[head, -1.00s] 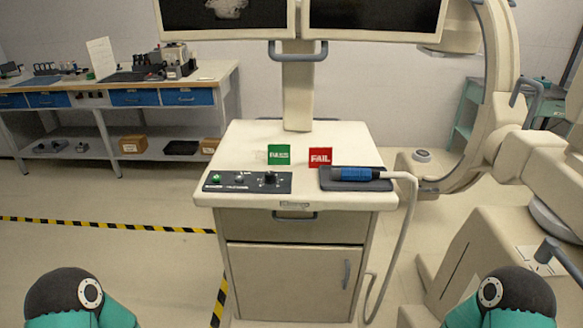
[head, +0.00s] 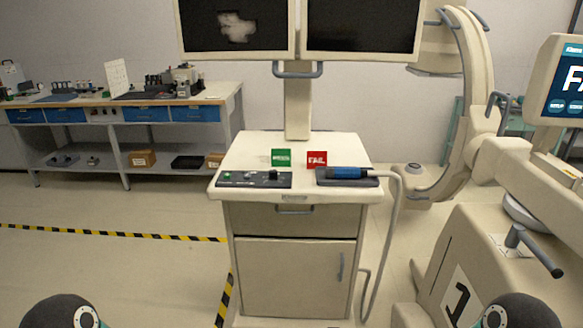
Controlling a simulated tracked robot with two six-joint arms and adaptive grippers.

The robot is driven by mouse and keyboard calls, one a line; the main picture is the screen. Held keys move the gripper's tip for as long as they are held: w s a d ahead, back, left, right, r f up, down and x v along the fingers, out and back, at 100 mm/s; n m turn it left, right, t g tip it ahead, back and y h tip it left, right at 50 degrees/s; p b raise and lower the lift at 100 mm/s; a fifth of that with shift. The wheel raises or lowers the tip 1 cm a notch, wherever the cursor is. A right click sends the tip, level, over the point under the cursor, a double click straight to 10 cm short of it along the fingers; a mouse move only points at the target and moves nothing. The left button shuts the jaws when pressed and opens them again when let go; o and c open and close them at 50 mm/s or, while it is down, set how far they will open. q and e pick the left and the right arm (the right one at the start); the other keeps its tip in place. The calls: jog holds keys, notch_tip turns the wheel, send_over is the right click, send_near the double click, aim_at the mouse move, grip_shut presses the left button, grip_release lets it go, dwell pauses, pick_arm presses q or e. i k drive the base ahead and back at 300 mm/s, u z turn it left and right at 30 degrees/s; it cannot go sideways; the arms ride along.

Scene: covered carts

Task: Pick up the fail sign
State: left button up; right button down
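The fail sign (head: 317,159) is a small red plate with white "FAIL" lettering. It stands upright on the top of a cream cart (head: 262,147), right of a small green sign (head: 281,157) with white lettering. Nothing touches the fail sign. Only rounded dark parts of my two arms show at the bottom left and bottom right edges. Both of my grippers are out of view.
A blue-handled probe (head: 347,173) lies on a dark pad at the cart's front right, its cable hanging down. A control panel (head: 240,179) is at the front left. Two monitors (head: 361,27) rise behind. A C-arm machine (head: 470,110) stands right. Floor on the left is open.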

aim_at(315, 158)
jog(key=z, duration=0.15)
jog(key=i, duration=0.85)
jog(key=u, duration=0.2)
jog(key=k, duration=0.8)
jog(key=z, duration=0.25)
jog(key=i, duration=0.55)
jog(key=u, duration=0.05)
